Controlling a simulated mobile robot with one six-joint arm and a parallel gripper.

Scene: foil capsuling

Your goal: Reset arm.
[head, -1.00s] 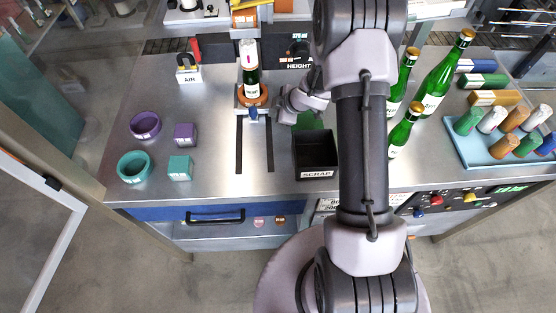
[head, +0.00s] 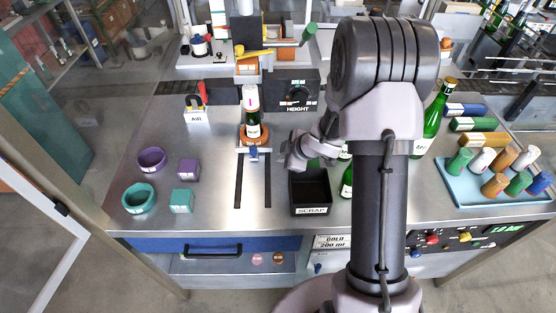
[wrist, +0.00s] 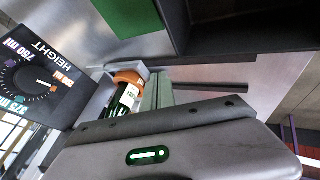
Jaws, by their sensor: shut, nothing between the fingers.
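My gripper (head: 293,161) is shut and empty in the head view, just right of the bottle station and above the back edge of the scrap box. The arm rises from the lower right, bends at a high elbow and hides part of the bench. A dark green bottle (head: 252,122) with a white and pink top stands upright in an orange collar (head: 254,139) on the slide. The bottle also shows tilted in the wrist view (wrist: 124,98), apart from the gripper.
The black scrap box (head: 311,208) stands below the gripper. A blue tray (head: 470,193) of coloured capsules is at right. Purple and teal rings and blocks (head: 188,168) lie left. The HEIGHT dial (head: 297,94) is behind.

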